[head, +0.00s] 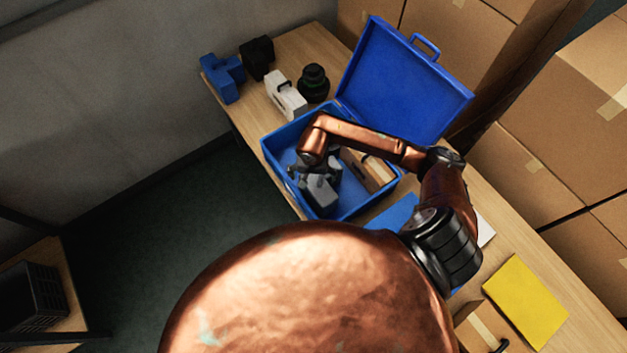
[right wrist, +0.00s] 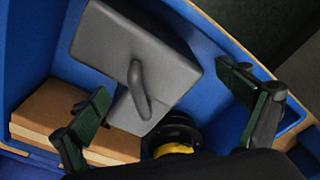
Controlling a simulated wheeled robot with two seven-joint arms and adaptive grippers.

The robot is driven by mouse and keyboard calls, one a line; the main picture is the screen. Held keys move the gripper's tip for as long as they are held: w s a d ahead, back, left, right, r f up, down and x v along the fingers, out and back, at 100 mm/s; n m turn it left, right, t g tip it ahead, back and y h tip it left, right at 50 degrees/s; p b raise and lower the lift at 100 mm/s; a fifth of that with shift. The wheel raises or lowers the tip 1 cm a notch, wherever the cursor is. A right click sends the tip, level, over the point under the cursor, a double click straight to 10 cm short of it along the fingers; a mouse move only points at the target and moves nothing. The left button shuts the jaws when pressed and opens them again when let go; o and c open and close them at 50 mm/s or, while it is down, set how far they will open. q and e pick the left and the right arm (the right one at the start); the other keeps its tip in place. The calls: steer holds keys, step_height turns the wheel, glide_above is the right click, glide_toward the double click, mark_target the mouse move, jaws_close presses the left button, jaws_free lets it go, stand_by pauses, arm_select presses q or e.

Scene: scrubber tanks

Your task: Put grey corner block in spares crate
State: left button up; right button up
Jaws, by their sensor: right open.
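The grey corner block (head: 321,194) is inside the open blue case (head: 271,152) on the table, near its front left side. In the right wrist view the grey block (right wrist: 125,55) shows a grey loop handle (right wrist: 139,90). My right gripper (head: 318,172) is over the block inside the case. In the wrist view the fingers of my right gripper (right wrist: 165,85) are open and spread to either side of the handle, holding nothing. A black crate (head: 35,300) stands at the lower left; I cannot tell which container is the spares crate. My left gripper is not in view.
A brown block (head: 373,172) lies in the case beside the grey one. A black and yellow part (right wrist: 174,140) is close to the gripper. Blue, black, white and dark green parts stand behind the case. A yellow sheet (head: 527,301) lies at right. Cardboard boxes stand behind.

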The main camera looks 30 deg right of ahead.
steer(key=r, duration=0.7)
steer(key=shift+s+a+r+b, duration=0.3)
steer(key=shift+s+b, duration=0.05)
steer(key=shift+s, duration=0.05)
steer(key=shift+c, duration=0.7)
